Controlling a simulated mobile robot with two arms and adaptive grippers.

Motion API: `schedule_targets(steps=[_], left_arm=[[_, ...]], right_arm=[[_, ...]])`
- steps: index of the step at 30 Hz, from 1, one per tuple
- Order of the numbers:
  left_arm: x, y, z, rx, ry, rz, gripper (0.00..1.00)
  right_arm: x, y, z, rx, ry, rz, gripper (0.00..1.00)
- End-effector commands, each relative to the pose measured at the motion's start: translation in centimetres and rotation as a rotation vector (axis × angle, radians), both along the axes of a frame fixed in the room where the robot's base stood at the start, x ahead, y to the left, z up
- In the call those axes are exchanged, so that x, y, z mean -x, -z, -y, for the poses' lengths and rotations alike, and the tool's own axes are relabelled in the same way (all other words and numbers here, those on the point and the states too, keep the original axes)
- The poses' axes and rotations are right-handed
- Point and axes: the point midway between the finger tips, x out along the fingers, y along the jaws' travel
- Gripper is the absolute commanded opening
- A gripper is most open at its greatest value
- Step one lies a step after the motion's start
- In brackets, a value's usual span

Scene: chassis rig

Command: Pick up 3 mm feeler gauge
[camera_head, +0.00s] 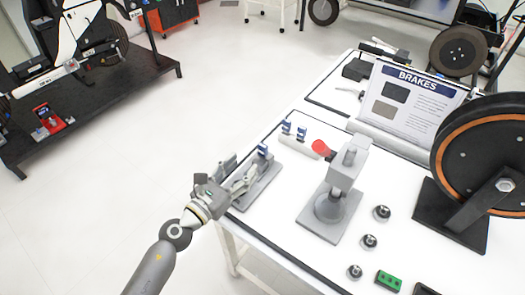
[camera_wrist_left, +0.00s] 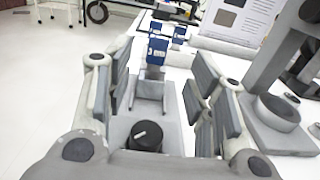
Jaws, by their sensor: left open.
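A blue-topped gauge (camera_head: 262,150) stands upright at the far end of a grey fixture (camera_head: 262,185) at the table's left edge. In the left wrist view, this gauge (camera_wrist_left: 156,52) carries a small white mark that looks like a 3, and its lower part meets a grey block. My left gripper (camera_head: 236,177) is over the fixture, short of the gauge. In the wrist view, the open fingers (camera_wrist_left: 166,97) stand apart, with the gauge beyond and between their tips. Nothing is held. My right gripper is not in view.
Two more blue-topped pieces (camera_head: 287,126) stand on a pale block behind. A grey press with a red knob (camera_head: 322,148) stands to the right, near several small black-and-silver parts (camera_head: 370,241) and a green block (camera_head: 388,281). A wheel stand (camera_head: 452,222) is farther right.

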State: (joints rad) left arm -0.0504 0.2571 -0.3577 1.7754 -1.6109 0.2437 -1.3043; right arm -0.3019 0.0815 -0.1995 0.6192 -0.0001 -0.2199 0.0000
Motion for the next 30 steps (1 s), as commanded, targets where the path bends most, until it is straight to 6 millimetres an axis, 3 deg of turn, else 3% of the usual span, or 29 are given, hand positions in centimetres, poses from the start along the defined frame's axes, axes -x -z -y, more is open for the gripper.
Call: schedule_targets(steps=[6,14,22,30], left_arm=[[-2.8,-0.2,2.1,0.001,0.0,0.002,0.5],[-4.5,-0.2,3.3,0.003,0.0,0.0,0.5],[-7.5,-0.3,5.3,0.004,-0.002,0.0,0.5],[-8.5,-0.2,5.9,0.002,-0.002,-0.002,0.5]], right_arm=[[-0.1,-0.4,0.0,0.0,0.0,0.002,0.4],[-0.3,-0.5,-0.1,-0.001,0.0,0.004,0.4],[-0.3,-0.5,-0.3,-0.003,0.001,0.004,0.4],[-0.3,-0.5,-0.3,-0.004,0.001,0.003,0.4]])
